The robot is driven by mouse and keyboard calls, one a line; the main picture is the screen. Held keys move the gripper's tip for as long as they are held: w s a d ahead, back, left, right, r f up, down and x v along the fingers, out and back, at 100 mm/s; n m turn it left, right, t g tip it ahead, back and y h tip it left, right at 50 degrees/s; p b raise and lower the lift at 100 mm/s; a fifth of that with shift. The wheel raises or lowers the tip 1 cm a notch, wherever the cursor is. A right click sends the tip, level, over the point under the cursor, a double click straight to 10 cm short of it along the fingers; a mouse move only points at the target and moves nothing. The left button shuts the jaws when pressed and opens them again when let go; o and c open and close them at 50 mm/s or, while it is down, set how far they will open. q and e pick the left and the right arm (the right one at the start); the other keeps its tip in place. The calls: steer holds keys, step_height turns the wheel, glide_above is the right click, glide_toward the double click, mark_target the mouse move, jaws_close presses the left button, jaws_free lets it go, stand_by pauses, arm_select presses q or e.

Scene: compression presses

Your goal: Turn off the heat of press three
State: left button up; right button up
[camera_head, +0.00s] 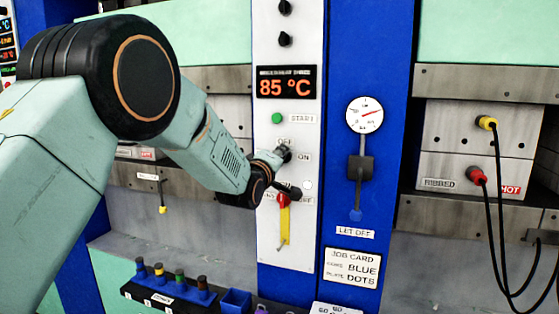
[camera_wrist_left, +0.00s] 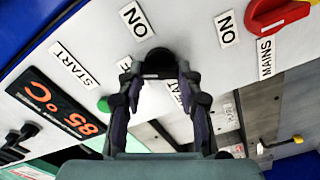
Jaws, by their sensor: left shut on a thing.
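The white control panel (camera_head: 290,100) stands at the middle of the head view. Its display (camera_head: 286,82) reads 85 °C in orange; the small heading is blurred. My left gripper (camera_head: 287,172) is at the panel below the green START button (camera_head: 277,118), near OFF and ON labels. In the left wrist view its fingers (camera_wrist_left: 157,75) are on either side of a black knob (camera_wrist_left: 160,60) and shut on it. An ON label (camera_wrist_left: 136,20) lies near the knob. A lower label is partly hidden by a finger, and the pointing of the knob is hard to tell. My right gripper is not in view.
The red MAINS switch (camera_wrist_left: 275,14) is close to the knob. A gauge (camera_head: 365,115) with a lever (camera_head: 359,167) below stands to the right. Cables hang at the far right press (camera_head: 475,150). Several coloured-top items stand on a rack (camera_head: 170,293) at lower left.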

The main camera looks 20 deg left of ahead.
arm_select(q)
steer(key=n, duration=0.5)
steer(key=shift+n, duration=0.3)
stand_by(0.4)
steer(key=o, duration=1.1)
steer(key=shift+f, duration=0.1)
steer(key=shift+o, duration=0.2)
steer(key=s, duration=1.2)
steer(key=shift+a, duration=0.25)
